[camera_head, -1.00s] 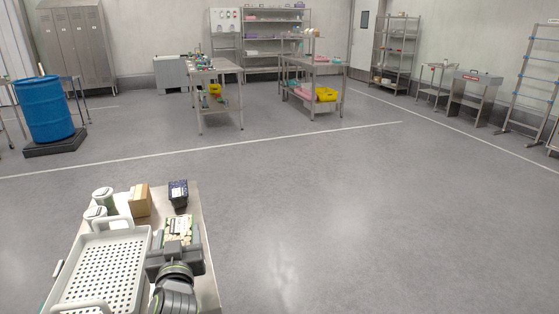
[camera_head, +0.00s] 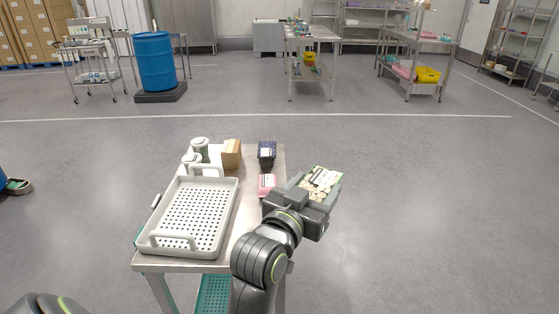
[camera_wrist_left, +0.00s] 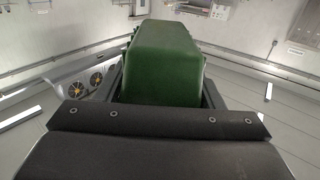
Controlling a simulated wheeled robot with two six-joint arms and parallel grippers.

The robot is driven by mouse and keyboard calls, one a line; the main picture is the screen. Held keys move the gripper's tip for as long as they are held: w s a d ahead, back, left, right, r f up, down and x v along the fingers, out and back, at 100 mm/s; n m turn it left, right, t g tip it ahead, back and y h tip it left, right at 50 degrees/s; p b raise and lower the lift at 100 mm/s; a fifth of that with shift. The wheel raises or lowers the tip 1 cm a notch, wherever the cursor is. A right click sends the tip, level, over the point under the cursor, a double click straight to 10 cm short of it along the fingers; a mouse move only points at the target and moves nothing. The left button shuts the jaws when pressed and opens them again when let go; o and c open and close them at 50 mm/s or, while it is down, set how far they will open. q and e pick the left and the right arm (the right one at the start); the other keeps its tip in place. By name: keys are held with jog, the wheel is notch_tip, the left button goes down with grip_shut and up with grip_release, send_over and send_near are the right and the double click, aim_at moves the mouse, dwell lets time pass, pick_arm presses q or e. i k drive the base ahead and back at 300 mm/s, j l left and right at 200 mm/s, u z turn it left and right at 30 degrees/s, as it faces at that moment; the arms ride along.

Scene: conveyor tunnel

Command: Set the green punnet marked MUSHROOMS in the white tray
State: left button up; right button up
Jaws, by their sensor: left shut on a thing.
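The green punnet (camera_head: 322,181) has a printed top label and pale mushrooms showing; the lettering is too small to read. My left gripper (camera_head: 310,195) is shut on it and holds it up, just past the table's right edge. In the left wrist view the punnet's green body (camera_wrist_left: 165,62) sits between the jaws (camera_wrist_left: 160,98). The white tray (camera_head: 233,200) lies on the steel table, left of the gripper. It has a perforated floor and raised handles, and looks empty. My right gripper is not in view.
On the table (camera_head: 240,236) behind or beside the tray are a pink-topped punnet (camera_head: 267,184), a dark punnet (camera_head: 266,153), a brown box (camera_head: 231,154) and two white-lidded containers (camera_head: 200,149). Open floor lies to the right. A blue drum (camera_head: 155,62) stands farther back.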

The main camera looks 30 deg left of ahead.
aim_at(187, 228)
jog(key=i+l+u, duration=0.15)
jog(key=u, duration=0.2)
jog(key=i+l+u, duration=0.1)
jog(key=l+u, duration=0.65)
jog(key=i+j, duration=0.05)
jog(key=j, duration=0.05)
